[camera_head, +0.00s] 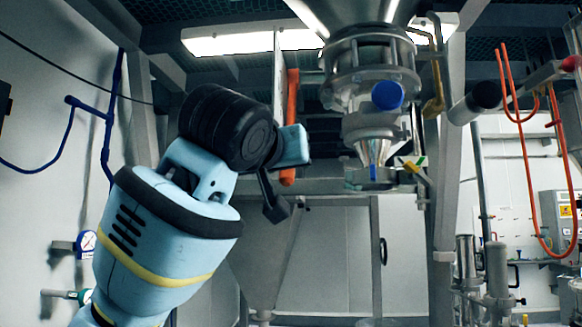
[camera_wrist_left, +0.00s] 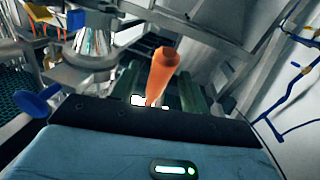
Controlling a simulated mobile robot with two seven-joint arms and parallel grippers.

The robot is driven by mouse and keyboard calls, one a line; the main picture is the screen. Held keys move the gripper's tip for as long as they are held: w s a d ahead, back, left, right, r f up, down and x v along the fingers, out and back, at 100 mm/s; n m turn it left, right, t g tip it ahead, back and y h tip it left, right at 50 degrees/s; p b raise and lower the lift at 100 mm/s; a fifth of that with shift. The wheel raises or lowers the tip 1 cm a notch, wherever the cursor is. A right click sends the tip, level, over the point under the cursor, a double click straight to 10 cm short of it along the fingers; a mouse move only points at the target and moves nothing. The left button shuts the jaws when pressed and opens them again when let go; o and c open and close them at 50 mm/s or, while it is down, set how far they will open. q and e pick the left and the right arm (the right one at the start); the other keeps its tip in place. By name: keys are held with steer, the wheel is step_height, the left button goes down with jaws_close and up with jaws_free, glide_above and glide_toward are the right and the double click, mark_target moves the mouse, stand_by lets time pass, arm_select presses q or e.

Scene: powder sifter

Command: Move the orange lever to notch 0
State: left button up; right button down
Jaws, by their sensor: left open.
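The orange lever (camera_head: 291,125) is a long upright bar beside the steel sifter, left of its round body in the head view. In the left wrist view the orange lever (camera_wrist_left: 161,75) points towards the camera, in line with the space between my fingers. My left gripper (camera_head: 282,180) is open at the lever's lower part, and its hand hides some of the lever. I cannot tell whether the fingers touch it. The notches and their numbers cannot be made out. My right gripper is not in view.
The steel sifter body (camera_head: 374,75) with a blue round cap (camera_head: 387,95) hangs right of the lever. A yellow handle (camera_head: 434,92) is further right. A metal post (camera_head: 441,200) stands below it. Blue pipes (camera_head: 108,120) run along the left wall.

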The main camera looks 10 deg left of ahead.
arm_select(q)
steer(key=shift+w+d, duration=0.2)
steer(key=shift+w, duration=0.75)
steer(key=shift+w+d, duration=0.15)
steer(key=shift+w, duration=0.8)
jaws_close()
